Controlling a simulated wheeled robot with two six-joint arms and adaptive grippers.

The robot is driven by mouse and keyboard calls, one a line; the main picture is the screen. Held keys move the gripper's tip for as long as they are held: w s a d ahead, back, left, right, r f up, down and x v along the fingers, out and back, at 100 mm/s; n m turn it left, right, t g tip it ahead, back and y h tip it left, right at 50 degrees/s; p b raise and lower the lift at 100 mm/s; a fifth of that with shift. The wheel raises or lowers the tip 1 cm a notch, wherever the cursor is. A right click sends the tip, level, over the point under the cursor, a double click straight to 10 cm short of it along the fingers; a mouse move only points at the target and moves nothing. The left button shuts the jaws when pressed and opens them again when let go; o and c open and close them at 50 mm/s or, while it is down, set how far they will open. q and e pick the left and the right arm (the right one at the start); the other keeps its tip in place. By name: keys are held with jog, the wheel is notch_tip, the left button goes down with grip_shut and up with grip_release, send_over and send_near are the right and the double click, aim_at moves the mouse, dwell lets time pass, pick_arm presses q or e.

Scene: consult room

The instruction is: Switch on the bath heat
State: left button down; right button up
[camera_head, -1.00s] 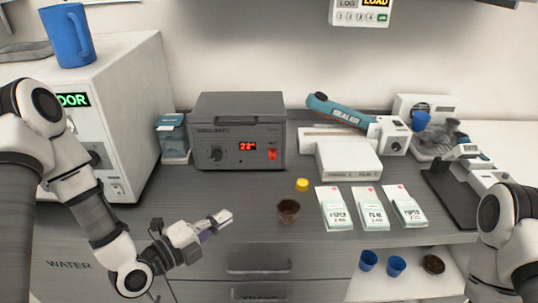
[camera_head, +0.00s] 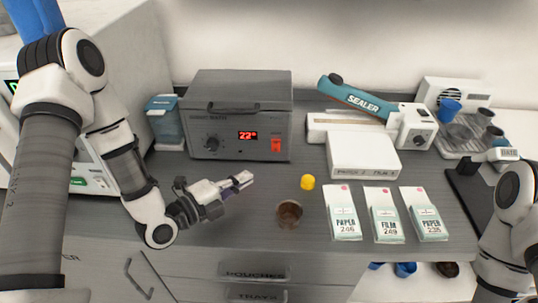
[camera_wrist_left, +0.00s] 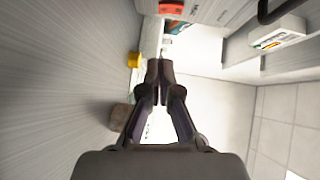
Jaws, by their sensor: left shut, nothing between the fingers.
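The bath (camera_head: 240,115) is a grey box at the back of the counter, with a lid handle on top. Its front has a black knob (camera_head: 211,143), a red display (camera_head: 247,135) reading about 22° and a red switch (camera_head: 276,145). The red switch also shows in the left wrist view (camera_wrist_left: 172,7), at the top edge. My left gripper (camera_head: 246,178) is shut and empty, in front of and below the bath front, apart from the switch. Its closed fingers show in the left wrist view (camera_wrist_left: 160,72). My right gripper is not in view; only my right arm shows at the right edge.
A yellow cap (camera_head: 308,182) and a brown cup (camera_head: 289,214) stand right of my left gripper. Paper and film packs (camera_head: 385,214), a white box (camera_head: 362,155) and a sealer (camera_head: 358,97) lie further right. A blue-lidded container (camera_head: 164,122) stands left of the bath.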

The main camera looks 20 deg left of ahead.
aim_at(278, 150)
pick_arm(q)
jog(key=x, duration=0.2)
jog(key=p+x, duration=0.1)
jog(key=x, duration=0.4)
jog(key=shift+d+r, duration=0.25)
jog(key=shift+r, duration=0.05)
jog(key=w, duration=0.1)
jog(key=w+p, duration=0.1)
jog(key=w, duration=0.2)
jog(key=shift+a+f+p, duration=0.3)
jog(key=shift+a+p, duration=0.1)
jog(key=shift+w+a+f, duration=0.15)
jog(key=shift+w, duration=0.1)
jog(key=shift+w+f+b, duration=0.2)
jog(key=shift+f+b, duration=0.05)
jog(key=shift+b, duration=0.65)
jog(key=shift+r, duration=0.25)
